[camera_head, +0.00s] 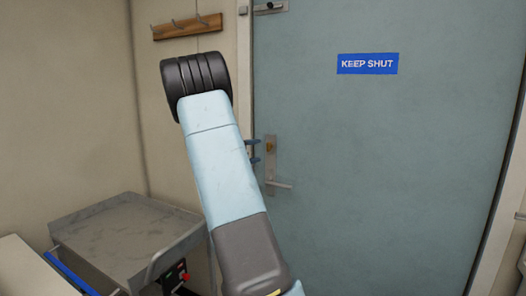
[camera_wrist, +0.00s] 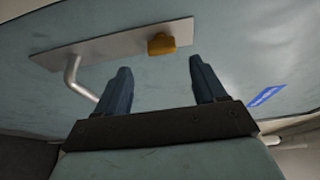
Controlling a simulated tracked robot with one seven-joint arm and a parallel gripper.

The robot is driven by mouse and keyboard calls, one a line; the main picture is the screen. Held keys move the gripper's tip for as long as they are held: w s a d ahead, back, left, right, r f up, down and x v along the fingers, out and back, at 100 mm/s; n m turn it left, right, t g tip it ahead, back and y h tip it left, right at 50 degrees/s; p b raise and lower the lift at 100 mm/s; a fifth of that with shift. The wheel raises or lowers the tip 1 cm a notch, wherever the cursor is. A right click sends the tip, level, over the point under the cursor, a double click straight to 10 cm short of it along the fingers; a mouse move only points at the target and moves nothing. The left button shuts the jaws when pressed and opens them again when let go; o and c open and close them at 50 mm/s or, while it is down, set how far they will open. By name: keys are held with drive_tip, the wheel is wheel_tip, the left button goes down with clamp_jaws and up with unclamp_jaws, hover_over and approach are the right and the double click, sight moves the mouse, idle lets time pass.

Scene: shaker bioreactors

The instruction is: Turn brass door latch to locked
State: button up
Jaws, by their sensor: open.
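The brass latch (camera_wrist: 161,44) is a small orange-gold knob on a metal plate (camera_wrist: 110,54) on the blue-green door. In the wrist view it lies just beyond my gripper (camera_wrist: 157,76), between the two dark blue fingers and apart from them. The fingers are spread and hold nothing. In the head view the latch (camera_head: 271,145) shows near the top of the door plate, and my gripper (camera_head: 254,152) is partly hidden behind my arm, to the latch's left. I cannot tell the latch's exact angle.
A lever handle (camera_head: 280,184) sticks out of the plate below the latch; it also shows in the wrist view (camera_wrist: 78,82). A blue KEEP SHUT sign (camera_head: 367,64) is on the door. A wooden hook rail (camera_head: 187,27) hangs on the wall.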

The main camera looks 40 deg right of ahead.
drive_tip(key=a, duration=0.7)
idle(0.4)
